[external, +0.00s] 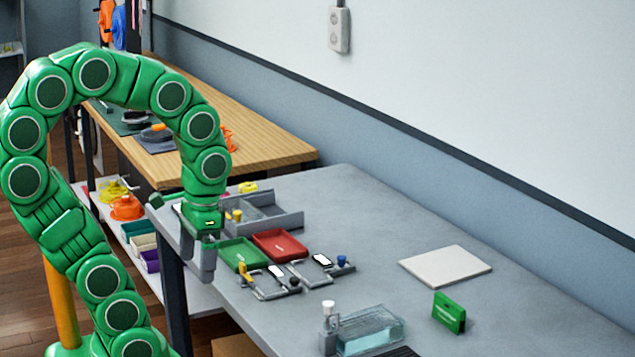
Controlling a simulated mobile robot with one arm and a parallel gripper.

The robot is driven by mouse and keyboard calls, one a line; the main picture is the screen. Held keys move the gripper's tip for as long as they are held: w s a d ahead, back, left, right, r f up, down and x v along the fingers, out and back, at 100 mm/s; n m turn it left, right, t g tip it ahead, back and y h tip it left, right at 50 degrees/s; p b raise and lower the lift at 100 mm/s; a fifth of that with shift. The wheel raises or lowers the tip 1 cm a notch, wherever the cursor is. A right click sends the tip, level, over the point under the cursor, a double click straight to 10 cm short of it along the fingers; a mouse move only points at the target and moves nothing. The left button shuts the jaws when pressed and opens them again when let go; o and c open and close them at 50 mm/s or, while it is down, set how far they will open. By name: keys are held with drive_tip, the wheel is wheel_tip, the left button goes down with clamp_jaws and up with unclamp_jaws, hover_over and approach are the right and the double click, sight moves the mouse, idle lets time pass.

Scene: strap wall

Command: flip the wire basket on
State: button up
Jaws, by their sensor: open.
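I cannot make out a clear wire basket in the external view. The nearest wire-like things are low metal frames (268,294) with dark, yellow and blue knobs, lying on the grey table in front of the trays. My gripper (201,277) hangs pointing down at the left edge of the grey table, left of the green tray (238,256). Its grey fingers are open, with nothing visible between them. It is apart from the metal frames.
A red tray (280,245) and a grey divided tray (272,218) sit behind the frames. A clear glass container (368,331), a green box (448,313) and a white slab (445,267) stand to the right. The table's right rear is clear. A wooden bench (240,140) stands behind.

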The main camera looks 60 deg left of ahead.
drive_tip(key=shift+w, duration=0.1)
drive_tip(key=c, duration=0.3)
drive_tip(key=shift+w+r, duration=0.1)
drive_tip(key=shift+w, duration=0.2)
drive_tip(key=c, duration=0.3)
drive_tip(key=shift+t, duration=0.3)
drive_tip(key=w+r, duration=0.1)
drive_tip(key=w, duration=0.2)
drive_tip(key=w+d, duration=0.1)
drive_tip(key=w, duration=0.2)
drive_tip(key=w+d+r, duration=0.1)
drive_tip(key=w, duration=0.2)
drive_tip(key=shift+w+d+r, duration=0.2)
drive_tip(key=shift+w+r, duration=0.1)
drive_tip(key=shift+r, duration=0.05)
clamp_jaws()
drive_tip(key=w+d+r, duration=0.1)
drive_tip(key=w+d, duration=0.2)
drive_tip(key=w, duration=0.4)
drive_tip(key=w+d+r+t, duration=0.1)
drive_tip(key=w+d, duration=0.3)
drive_tip(key=w, duration=0.2)
drive_tip(key=shift+w, duration=0.4)
